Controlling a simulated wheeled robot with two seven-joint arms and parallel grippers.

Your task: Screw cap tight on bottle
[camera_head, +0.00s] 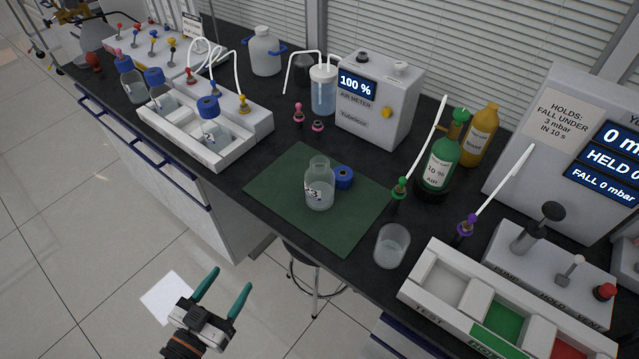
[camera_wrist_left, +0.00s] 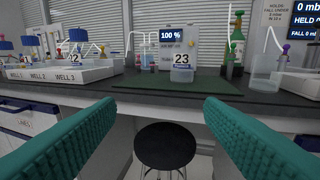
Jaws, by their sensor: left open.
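An open clear bottle (camera_head: 319,186) stands upright on the green mat (camera_head: 277,196), with no cap on its neck. It also shows in the left wrist view (camera_wrist_left: 182,68), labelled 23. A blue cap (camera_head: 343,178) is on the mat just behind and right of the bottle, close to it; I cannot tell whether they touch. My left gripper (camera_head: 224,286) is open and empty, in front of the bench and left of the mat, over the floor. Its two green fingers spread wide in the left wrist view (camera_wrist_left: 160,125). My right gripper is not in view.
A white rack (camera_head: 190,150) with blue-capped bottles stands left. A clear beaker (camera_head: 391,246) stands right of the mat, beside a compartment tray (camera_head: 418,287). The air meter (camera_head: 378,98) and green bottle (camera_head: 437,165) stand behind. A stool (camera_wrist_left: 165,146) is under the bench edge.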

